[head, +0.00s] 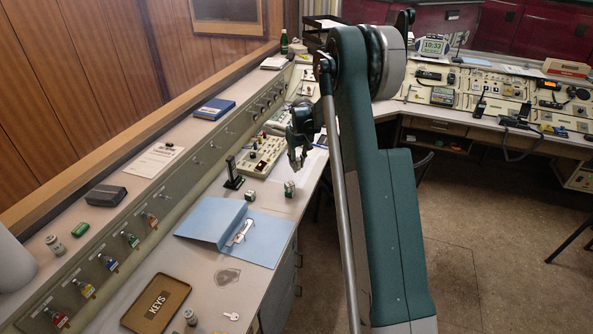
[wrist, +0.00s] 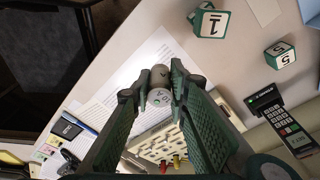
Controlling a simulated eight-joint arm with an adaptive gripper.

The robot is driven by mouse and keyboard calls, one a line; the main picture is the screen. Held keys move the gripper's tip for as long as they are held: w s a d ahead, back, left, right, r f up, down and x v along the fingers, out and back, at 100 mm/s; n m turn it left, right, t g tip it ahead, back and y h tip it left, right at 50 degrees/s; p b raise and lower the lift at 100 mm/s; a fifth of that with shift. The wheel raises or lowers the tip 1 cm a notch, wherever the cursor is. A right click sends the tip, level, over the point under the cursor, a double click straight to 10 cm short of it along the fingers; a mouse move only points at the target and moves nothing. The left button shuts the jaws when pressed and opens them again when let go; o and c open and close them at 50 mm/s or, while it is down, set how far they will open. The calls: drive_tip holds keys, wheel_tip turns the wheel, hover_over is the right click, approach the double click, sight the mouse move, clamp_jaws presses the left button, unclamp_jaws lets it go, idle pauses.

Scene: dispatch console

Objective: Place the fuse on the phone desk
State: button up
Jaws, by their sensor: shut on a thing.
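My gripper (head: 297,158) is over the long left desk (head: 285,195), near the switch panel (head: 262,155). In the wrist view its fingers (wrist: 158,92) are shut on a small grey-and-white cylinder, the fuse (wrist: 160,76). The fuse is held at the fingertips, above white printed sheets (wrist: 115,85). In the head view the fuse is too small to tell apart from the fingers. Two similar grey cylinders stand on the left, one on the ledge (head: 56,245) and one by the KEYS tray (head: 190,317). I cannot tell which surface is the phone desk.
Two green-and-white number blocks (head: 289,188) (head: 250,196) and a black keypad handset (head: 233,175) stand near my gripper. A blue folder (head: 265,240) lies closer to the front. A right-hand desk (head: 455,120) carries radios and handsets. Open floor lies between.

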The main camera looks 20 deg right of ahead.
sight(299, 160)
drive_tip(key=shift+f, duration=1.85)
drive_tip(key=shift+f+b, duration=0.55)
drive_tip(key=shift+f, duration=1.35)
drive_tip(key=shift+f, duration=0.2)
drive_tip(key=o, duration=0.9)
drive_tip(key=shift+r, duration=0.2)
drive_tip(key=r, duration=0.4)
drive_tip(key=s+r+p, duration=0.1)
drive_tip(key=r, duration=0.3)
drive_tip(key=r+p, duration=0.1)
drive_tip(key=r, duration=0.3)
drive_tip(key=shift+s, duration=0.4)
